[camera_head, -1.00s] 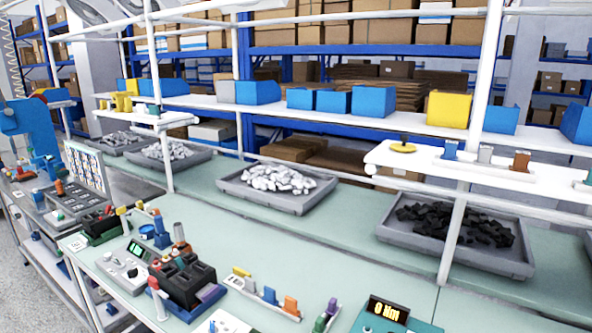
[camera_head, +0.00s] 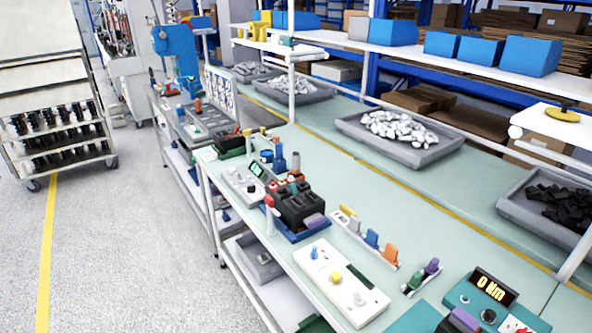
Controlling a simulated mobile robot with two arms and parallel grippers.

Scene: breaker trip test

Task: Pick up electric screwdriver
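No electric screwdriver can be made out for certain. On the green-topped workbench (camera_head: 400,210), a black test fixture (camera_head: 300,208) stands near a grey control box (camera_head: 243,184) with a small green display. A small upright red-topped tool (camera_head: 270,208) stands at the fixture's left front corner. A white panel (camera_head: 340,285) with knobs lies at the front edge. Neither of my grippers is in view.
A teal torque meter (camera_head: 490,300) reads "0 Nm" at lower right. Grey trays hold white parts (camera_head: 400,138) and black parts (camera_head: 550,205). A shelved cart (camera_head: 50,110) stands at left. The floor between it and the bench is clear, with a yellow line (camera_head: 45,250).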

